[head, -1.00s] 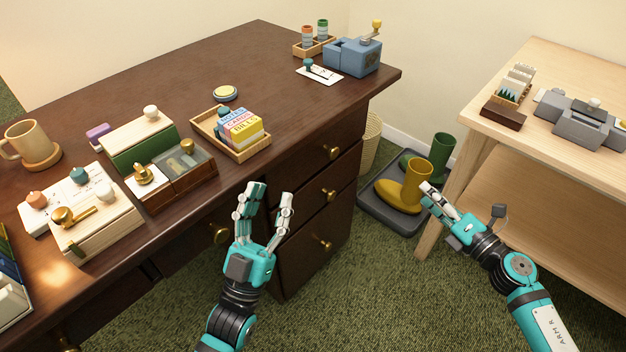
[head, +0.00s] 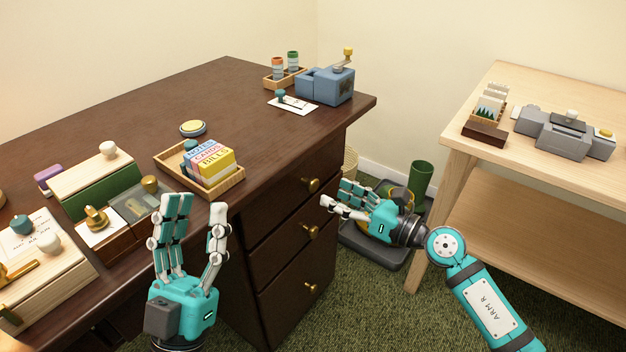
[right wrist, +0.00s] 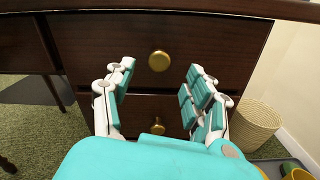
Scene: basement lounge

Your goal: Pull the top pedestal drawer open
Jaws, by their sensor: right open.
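The desk's dark wood pedestal has several stacked drawers, each with a brass knob. The top pedestal drawer (head: 285,198) is shut, and its round knob (head: 310,185) shows below the desktop edge. In the right wrist view the top knob (right wrist: 159,61) lies ahead, between and beyond the open fingers. My right gripper (head: 334,196) is open and empty, pointing left at the pedestal front, apart from the knob. It also shows in the right wrist view (right wrist: 158,88). My left gripper (head: 196,205) is open and empty, fingers up, in front of the desk's near edge.
The desktop holds a card tray (head: 236,190), a blue grinder-like box (head: 325,86) and wooden boxes at left. A light wood table (head: 468,150) stands at right. A dark boot tray (head: 375,250) with boots and a woven basket (right wrist: 254,122) sit beside the pedestal.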

